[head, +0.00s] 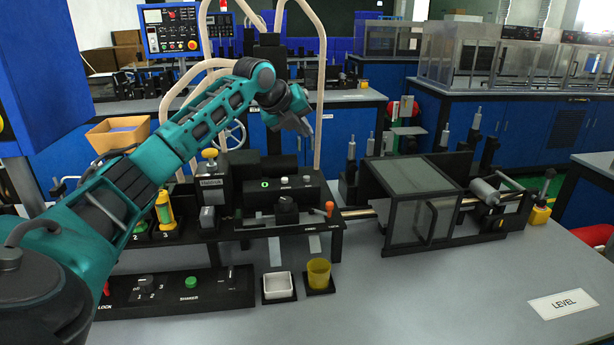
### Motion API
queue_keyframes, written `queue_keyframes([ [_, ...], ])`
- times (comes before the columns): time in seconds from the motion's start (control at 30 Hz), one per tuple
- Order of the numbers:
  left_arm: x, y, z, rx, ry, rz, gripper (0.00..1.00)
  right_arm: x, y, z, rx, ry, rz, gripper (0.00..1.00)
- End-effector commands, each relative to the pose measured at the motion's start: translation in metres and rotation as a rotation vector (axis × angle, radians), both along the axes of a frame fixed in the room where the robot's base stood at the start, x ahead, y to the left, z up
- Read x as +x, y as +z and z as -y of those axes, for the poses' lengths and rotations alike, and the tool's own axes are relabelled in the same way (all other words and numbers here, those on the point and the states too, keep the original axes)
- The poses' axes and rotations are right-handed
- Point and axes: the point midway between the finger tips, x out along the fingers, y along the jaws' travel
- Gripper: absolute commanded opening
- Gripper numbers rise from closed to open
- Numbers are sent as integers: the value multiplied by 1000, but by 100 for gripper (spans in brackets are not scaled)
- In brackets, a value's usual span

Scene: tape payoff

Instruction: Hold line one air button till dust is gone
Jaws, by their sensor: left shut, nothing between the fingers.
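My left arm reaches in from the left across the bench. Its gripper (304,126) is shut and empty, held in the air above the back of the black bench unit, apart from any button. Black stations marked 2 and 3 (152,237) show beside my arm, with a yellow-green vial and small green parts. A station marked 1 does not show; my arm covers the area to their left. I cannot tell which control is the line one air button, and I cannot make out dust. My right gripper is not in view.
A front panel (170,294) has a dial marked 1, 2, 3 and a green button marked SHAKER. A white dish (278,287) and a yellow cup (319,273) stand beside it. A clear-sided box (420,205) is at right. The front right bench is clear except for a LEVEL card (570,304).

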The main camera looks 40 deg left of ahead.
Motion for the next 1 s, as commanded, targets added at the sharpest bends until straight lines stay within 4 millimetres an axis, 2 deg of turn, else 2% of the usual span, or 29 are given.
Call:
queue_keyframes([
  [0.17, 0, -5, 0, 0, 0, 0, 0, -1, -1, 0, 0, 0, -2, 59],
  [0.27, 0, -14, 0, 0, 1, -4, 0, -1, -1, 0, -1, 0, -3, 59],
  [0.6, -1, -62, 0, -1, 1, -3, 0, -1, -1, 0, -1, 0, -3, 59],
  [0.7, 0, -74, 0, -1, 1, 0, 0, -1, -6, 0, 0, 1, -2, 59],
  [1.0, 0, -88, 0, -1, 1, 1, 0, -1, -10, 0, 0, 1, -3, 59],
])
